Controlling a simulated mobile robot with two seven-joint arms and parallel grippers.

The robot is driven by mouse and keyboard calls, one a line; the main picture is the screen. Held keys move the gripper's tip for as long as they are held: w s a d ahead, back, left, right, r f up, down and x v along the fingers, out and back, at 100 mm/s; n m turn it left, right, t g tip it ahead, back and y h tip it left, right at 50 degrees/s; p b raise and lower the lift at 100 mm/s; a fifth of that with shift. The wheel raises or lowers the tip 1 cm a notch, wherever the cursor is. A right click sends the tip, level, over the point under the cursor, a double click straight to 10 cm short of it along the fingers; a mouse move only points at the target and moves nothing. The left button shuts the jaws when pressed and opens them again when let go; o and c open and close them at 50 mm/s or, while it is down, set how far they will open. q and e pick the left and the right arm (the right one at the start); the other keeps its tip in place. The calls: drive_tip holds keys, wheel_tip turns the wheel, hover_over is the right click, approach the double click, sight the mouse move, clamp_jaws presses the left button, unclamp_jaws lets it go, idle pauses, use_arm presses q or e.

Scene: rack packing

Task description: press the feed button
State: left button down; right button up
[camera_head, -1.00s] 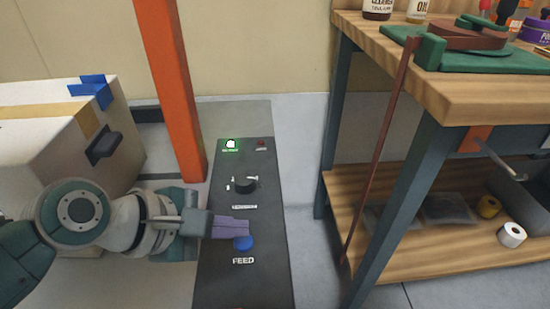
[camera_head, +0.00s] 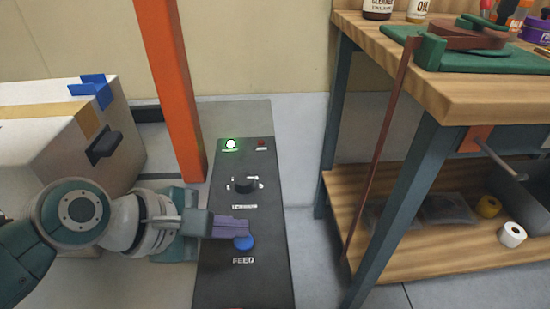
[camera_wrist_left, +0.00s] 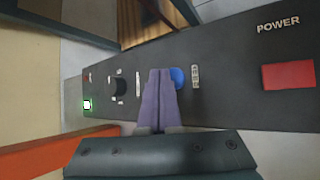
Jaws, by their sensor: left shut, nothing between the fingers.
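The blue feed button (camera_head: 243,243) sits on a dark control panel (camera_head: 262,285), just above the word FEED. My left gripper (camera_head: 246,229) comes in from the left, its purple fingers shut with nothing between them. In the head view the fingertips overlap the button's upper edge. In the left wrist view the shut fingers (camera_wrist_left: 160,75) lie beside the blue button (camera_wrist_left: 178,78), partly in front of it. I cannot tell whether they touch it. My right gripper is not in view.
The panel also has a black knob (camera_head: 243,185), a lit green lamp (camera_head: 231,144), a dark red lamp (camera_head: 261,143) and a red POWER switch (camera_wrist_left: 289,76). An orange post (camera_head: 170,90) and a cardboard box (camera_head: 45,125) stand left. A wooden workbench (camera_head: 480,95) stands right.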

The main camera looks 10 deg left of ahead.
sight(236, 244)
use_arm(q)
drive_tip(key=shift+f, duration=0.15)
drive_tip(key=shift+f, duration=0.3)
drive_tip(key=shift+f+b, duration=0.4)
drive_tip(key=shift+b, duration=0.05)
idle(0.5)
idle(0.4)
drive_tip(key=shift+r+p, duration=0.8)
drive_tip(key=shift+p, duration=0.25)
wheel_tip(236, 244, up, 5)
drive_tip(key=p, duration=0.5)
drive_tip(key=shift+r+p, duration=0.1)
drive_tip(key=shift+p, duration=0.3)
